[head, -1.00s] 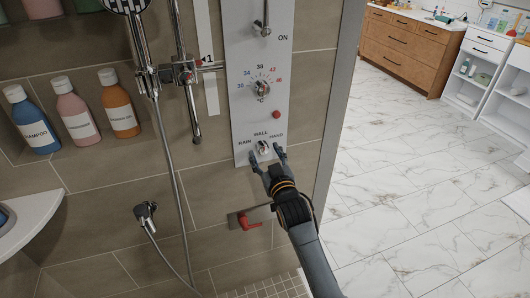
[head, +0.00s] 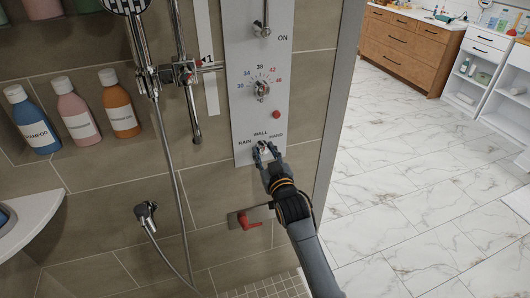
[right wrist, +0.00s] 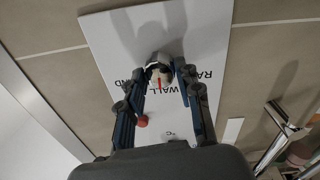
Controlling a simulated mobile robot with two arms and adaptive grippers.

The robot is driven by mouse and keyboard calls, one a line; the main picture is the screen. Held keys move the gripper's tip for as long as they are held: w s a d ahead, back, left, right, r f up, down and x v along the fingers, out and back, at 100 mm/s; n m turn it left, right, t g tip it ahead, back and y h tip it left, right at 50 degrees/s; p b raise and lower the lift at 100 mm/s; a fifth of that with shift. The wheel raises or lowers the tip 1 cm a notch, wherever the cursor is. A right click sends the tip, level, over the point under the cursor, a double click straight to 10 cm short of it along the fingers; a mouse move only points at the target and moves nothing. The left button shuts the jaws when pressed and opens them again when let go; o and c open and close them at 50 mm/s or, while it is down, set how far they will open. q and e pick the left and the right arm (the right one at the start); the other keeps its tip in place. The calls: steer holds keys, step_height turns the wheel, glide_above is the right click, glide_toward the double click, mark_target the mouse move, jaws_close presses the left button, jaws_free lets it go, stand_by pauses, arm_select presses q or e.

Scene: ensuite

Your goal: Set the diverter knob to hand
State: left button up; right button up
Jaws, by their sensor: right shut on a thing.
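The diverter knob (head: 263,148) sits low on the white shower panel (head: 246,115), under the labels RAIN, WALL and HAND. My right gripper (head: 266,150) is at the knob with its fingers closed in on both sides of it. In the right wrist view the knob (right wrist: 158,72) shows between the fingertips of the gripper (right wrist: 160,75), with a red mark on it that points roughly towards WALL. The fingers partly hide the knob in the head view. My left gripper is not in view.
Above the knob are a red button (head: 277,114), a temperature dial (head: 261,90) and an upper lever (head: 262,28). A shower hose (head: 178,190) hangs to the left. Open marble floor (head: 430,190) lies to the right.

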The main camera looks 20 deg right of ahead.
steer(key=m+p, duration=0.2)
steer(key=m, duration=0.1)
steer(key=shift+r+m, duration=0.15)
steer(key=shift+m, duration=0.15)
steer(key=m+p, duration=0.1)
steer(key=m, duration=0.1)
steer(key=shift+m, duration=0.3)
steer(key=shift+d+m+p, duration=0.1)
steer(key=shift+m+p, duration=1)
steer(key=shift+m, duration=1.5)
steer(key=o, duration=1.2)
steer(key=shift+c, duration=0.2)
steer(key=shift+s, duration=0.1)
steer(key=s, duration=1.1)
steer(key=shift+s, duration=0.4)
steer(key=shift+d, duration=0.1)
